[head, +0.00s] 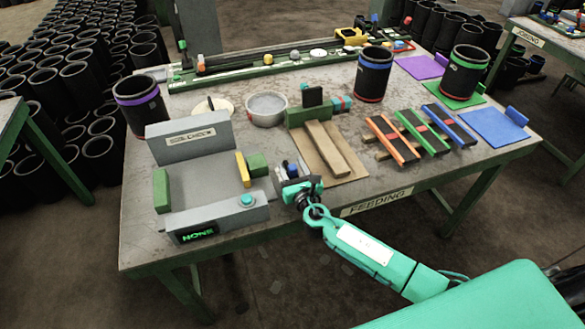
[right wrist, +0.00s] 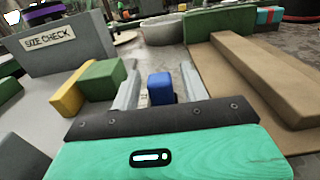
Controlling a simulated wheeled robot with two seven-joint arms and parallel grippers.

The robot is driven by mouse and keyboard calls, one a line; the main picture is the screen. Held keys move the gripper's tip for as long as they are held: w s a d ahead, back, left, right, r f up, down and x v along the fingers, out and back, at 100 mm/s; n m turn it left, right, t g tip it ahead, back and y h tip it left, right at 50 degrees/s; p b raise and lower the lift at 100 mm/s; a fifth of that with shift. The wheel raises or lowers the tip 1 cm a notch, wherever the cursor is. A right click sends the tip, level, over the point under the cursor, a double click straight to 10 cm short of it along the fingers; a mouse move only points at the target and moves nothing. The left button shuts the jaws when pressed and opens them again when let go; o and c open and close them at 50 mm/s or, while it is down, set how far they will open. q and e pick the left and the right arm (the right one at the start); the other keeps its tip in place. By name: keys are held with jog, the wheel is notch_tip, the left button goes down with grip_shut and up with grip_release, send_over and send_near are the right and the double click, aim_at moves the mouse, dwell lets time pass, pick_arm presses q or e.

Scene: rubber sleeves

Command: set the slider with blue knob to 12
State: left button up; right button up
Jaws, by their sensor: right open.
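The blue knob (right wrist: 160,88) shows in the right wrist view as a small blue block between the two grey fingers of my right gripper (right wrist: 161,84). The fingers are open, one on each side of it; I cannot tell whether they touch it. In the head view my right gripper (head: 288,172) is at the table's front, just right of the size check station, and mostly covers the slider. The slider's scale and its numbers cannot be read in either view. My left gripper is not in view.
The grey size check station (head: 205,181) with green and yellow blocks stands left of my right gripper; its display reads NONE. A brown board (head: 338,174) with a wooden bar lies to the right. A round metal bowl (head: 266,110) and black sleeves stand farther back.

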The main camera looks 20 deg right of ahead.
aim_at(291, 165)
grip_shut()
jog(key=w+b, duration=0.1)
jog(key=w, duration=0.3)
jog(key=shift+w, duration=0.2)
jog(key=shift+s+r, duration=0.1)
jog(key=shift+c, duration=1.4)
grip_release()
jog(key=shift+o, duration=1.4)
jog(key=shift+w+a, duration=0.1)
jog(key=shift+w, duration=0.1)
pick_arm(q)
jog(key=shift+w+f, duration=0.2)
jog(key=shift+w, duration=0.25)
pick_arm(e)
jog(key=shift+s, duration=0.1)
